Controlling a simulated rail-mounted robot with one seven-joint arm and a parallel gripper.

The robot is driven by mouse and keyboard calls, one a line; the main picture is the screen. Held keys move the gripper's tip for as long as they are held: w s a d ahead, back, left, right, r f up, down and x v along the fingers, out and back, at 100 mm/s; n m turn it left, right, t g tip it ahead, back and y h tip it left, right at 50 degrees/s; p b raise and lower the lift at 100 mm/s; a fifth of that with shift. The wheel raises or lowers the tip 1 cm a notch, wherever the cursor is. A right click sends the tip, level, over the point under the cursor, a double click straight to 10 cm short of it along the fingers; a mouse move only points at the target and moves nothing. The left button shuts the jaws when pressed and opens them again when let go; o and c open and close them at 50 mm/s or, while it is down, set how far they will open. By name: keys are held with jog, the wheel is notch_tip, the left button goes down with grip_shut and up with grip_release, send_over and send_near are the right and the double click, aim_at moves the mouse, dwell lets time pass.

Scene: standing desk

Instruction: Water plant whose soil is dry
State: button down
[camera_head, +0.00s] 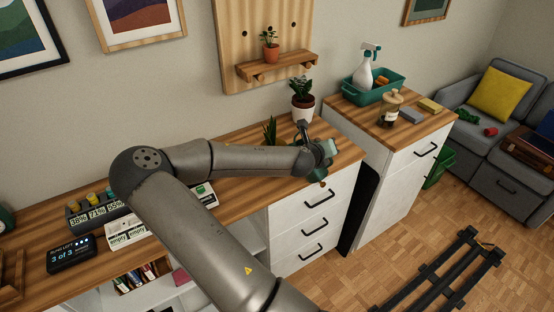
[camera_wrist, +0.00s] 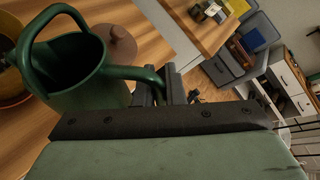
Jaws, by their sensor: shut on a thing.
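A dark green watering can (camera_wrist: 75,75) fills the left of the wrist view, with its opening facing the camera. My gripper (camera_wrist: 168,88) is shut on the can's handle at its right. In the head view my gripper (camera_head: 322,152) is over the right end of the desk top; the can is not clearly seen there. A plant in a white pot (camera_head: 302,108) stands just behind it. A spiky plant (camera_head: 270,130) is partly hidden by my arm. A small plant in a terracotta pot (camera_head: 270,52) is on the wall shelf. No pot's soil can be judged.
A sensor rack (camera_head: 98,212) shows percent readings, near a dark display (camera_head: 70,254) reading "3 of 3". White boxes marked "empty" (camera_head: 128,232) lie beside it. A teal tray (camera_head: 372,90) with a spray bottle (camera_head: 366,68) stands on the right cabinet.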

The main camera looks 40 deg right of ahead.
jog(key=shift+r, duration=0.1)
jog(key=shift+s+d+f+m+b, duration=0.25)
jog(key=shift+s+f+m+b, duration=0.05)
jog(key=shift+s+f+b, duration=0.2)
jog(key=shift+r, duration=0.1)
jog(key=shift+s, duration=0.1)
dwell(1.4)
jog(key=s+d+f+m+t+y+b, duration=0.1)
jog(key=s+d+f+m+t+b, duration=0.1)
jog(key=s+f+m+t+b, duration=0.1)
jog(key=s+f+b, duration=0.1)
jog(key=s+b, duration=0.1)
jog(key=b, duration=0.1)
jog(key=shift+d+m+b, duration=0.15)
jog(key=shift+m+b, duration=0.2)
jog(key=shift+m, duration=0.05)
dwell(2.0)
